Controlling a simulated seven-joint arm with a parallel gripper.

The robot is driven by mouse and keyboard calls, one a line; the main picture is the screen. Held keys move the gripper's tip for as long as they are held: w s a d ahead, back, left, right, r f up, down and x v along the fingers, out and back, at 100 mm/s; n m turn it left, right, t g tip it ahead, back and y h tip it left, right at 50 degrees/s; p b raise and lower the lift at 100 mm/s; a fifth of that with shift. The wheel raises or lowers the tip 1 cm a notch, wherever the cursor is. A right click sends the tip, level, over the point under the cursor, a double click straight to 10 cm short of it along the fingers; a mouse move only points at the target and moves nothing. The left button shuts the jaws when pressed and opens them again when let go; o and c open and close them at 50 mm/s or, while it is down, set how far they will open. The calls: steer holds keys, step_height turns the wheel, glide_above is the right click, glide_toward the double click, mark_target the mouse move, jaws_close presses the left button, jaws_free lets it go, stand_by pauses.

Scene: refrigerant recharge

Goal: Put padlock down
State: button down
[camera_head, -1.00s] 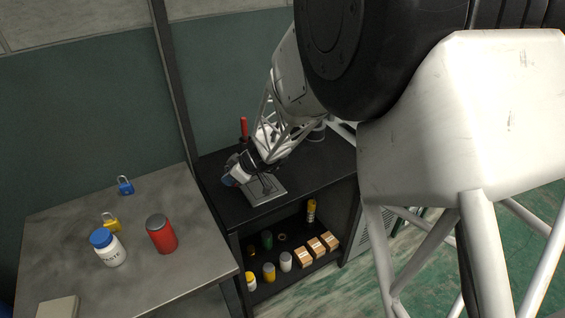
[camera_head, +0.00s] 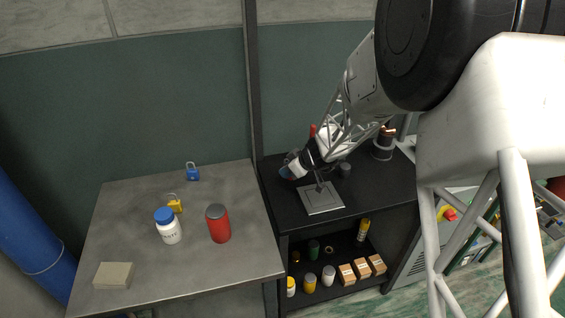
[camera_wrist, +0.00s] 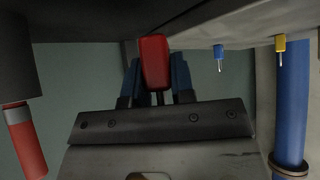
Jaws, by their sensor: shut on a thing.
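My gripper (camera_head: 288,172) is above the left part of the black bench top (camera_head: 279,195) in the head view. In the wrist view its blue fingertips (camera_wrist: 157,84) are shut on a red padlock (camera_wrist: 154,62), whose shackle points toward the gripper. The padlock is too small to make out clearly in the head view. A blue padlock (camera_head: 193,174) and a yellow padlock (camera_head: 175,205) stand on the grey table (camera_head: 125,219) to the left. The blue one (camera_wrist: 218,52) and yellow one (camera_wrist: 280,46) also show upside down in the wrist view.
A white bottle with a blue cap (camera_head: 170,230), a red canister (camera_head: 218,226) and a beige block (camera_head: 114,275) stand on the grey table. A grey plate (camera_head: 321,201) and a red-topped object (camera_head: 312,131) are close to my gripper.

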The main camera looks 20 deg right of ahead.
steer(key=shift+w+d+f, duration=0.1)
steer(key=shift+w+f, duration=0.05)
steer(key=shift+w, duration=1.5)
steer(key=shift+w+d+f, duration=0.1)
steer(key=shift+w+f, duration=0.1)
steer(key=shift+w, duration=1.5)
steer(key=shift+w+d+f, duration=0.1)
steer(key=shift+w+f, duration=0.05)
steer(key=shift+w, duration=1.5)
steer(key=shift+f, duration=1.75)
steer(key=shift+f, duration=0.15)
steer(key=c, duration=1)
jaws_free()
steer(key=shift+o, duration=0.2)
